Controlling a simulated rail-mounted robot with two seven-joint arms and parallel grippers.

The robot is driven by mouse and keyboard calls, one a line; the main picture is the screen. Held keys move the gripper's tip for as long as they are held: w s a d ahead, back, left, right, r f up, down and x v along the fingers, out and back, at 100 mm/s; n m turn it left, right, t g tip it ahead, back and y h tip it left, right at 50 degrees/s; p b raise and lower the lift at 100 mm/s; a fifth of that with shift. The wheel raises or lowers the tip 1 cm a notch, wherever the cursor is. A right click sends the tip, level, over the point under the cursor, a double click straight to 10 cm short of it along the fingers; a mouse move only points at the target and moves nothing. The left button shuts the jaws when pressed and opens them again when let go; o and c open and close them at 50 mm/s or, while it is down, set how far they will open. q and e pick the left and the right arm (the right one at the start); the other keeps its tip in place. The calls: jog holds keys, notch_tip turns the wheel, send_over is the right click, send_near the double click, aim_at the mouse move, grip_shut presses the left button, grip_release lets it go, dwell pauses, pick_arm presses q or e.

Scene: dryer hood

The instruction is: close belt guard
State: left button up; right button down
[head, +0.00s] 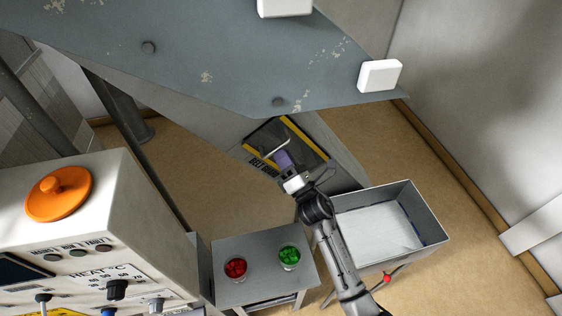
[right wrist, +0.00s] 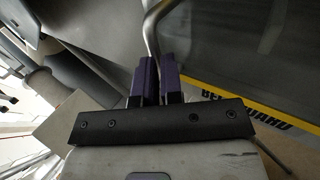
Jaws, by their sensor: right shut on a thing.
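The belt guard (head: 310,143) is a dark panel with yellow edge strips and lettering, on the grey machine body under the hood. My right gripper (head: 284,158) has purple fingers and is at the handle. In the right wrist view the fingers (right wrist: 157,75) are shut on the handle bar, which runs down between them. The fingers hide the lower part of the bar. My left gripper is in neither view.
The blue-grey hood (head: 200,70) with white blocks overhangs the guard. A grey bin (head: 435,215) stands right of my arm. A control box (head: 120,220) stands at left.

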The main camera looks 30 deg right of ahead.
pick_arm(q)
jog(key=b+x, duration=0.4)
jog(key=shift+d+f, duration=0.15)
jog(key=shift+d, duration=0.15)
pick_arm(e)
jog(key=v, duration=1.4)
jog(key=shift+a, duration=0.1)
